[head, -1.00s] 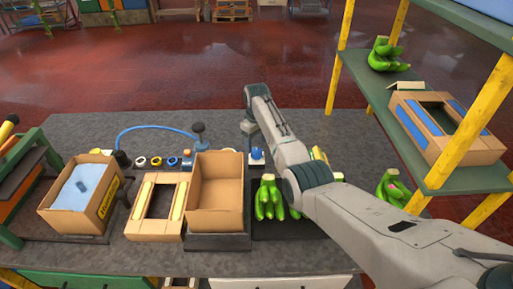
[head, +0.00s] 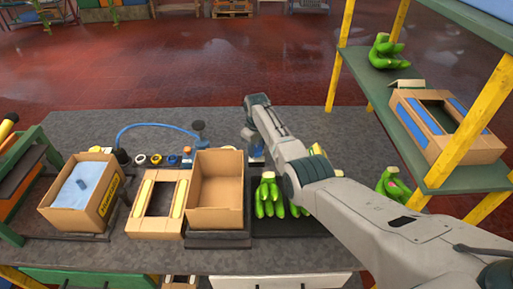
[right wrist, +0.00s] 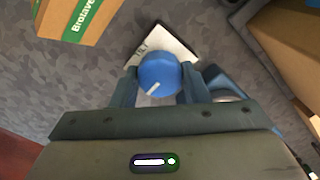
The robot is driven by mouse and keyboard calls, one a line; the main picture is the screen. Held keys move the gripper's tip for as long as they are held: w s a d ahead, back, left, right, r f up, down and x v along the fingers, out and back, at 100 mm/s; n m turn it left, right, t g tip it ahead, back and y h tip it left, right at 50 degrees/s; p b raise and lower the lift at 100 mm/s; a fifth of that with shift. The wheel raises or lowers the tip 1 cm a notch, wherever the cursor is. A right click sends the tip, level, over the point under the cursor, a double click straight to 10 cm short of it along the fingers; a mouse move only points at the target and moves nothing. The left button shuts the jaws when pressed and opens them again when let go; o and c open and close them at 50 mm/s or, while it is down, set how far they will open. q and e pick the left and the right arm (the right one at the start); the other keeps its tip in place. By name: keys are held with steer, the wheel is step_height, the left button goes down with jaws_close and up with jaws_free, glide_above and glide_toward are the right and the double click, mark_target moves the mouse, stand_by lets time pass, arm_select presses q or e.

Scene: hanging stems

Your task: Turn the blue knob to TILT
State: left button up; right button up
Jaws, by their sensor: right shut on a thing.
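The blue knob (right wrist: 158,72) sits on a white label plate (right wrist: 178,42) in the right wrist view. A white pointer mark on its face points to the lower left of that picture. My left gripper is not in view.
An empty cardboard box (head: 218,205) stands just left of the knob. Green bananas (head: 266,198) lie on a dark tray in front of it. A blue hose (head: 150,126) and several small controls lie to the left. A green shelf (head: 390,128) with yellow posts stands at the right.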

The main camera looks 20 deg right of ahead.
steer(key=shift+m, duration=0.3)
steer(key=m+p, duration=0.1)
steer(key=m, duration=0.2)
steer(key=shift+r, duration=0.1)
steer(key=m, duration=0.9)
steer(key=shift+m+p, duration=0.3)
steer(key=shift+p, duration=0.1)
steer(key=m, duration=0.4)
steer(key=shift+w+m, duration=0.1)
steer(key=shift+m, duration=0.2)
steer(key=o, duration=1)
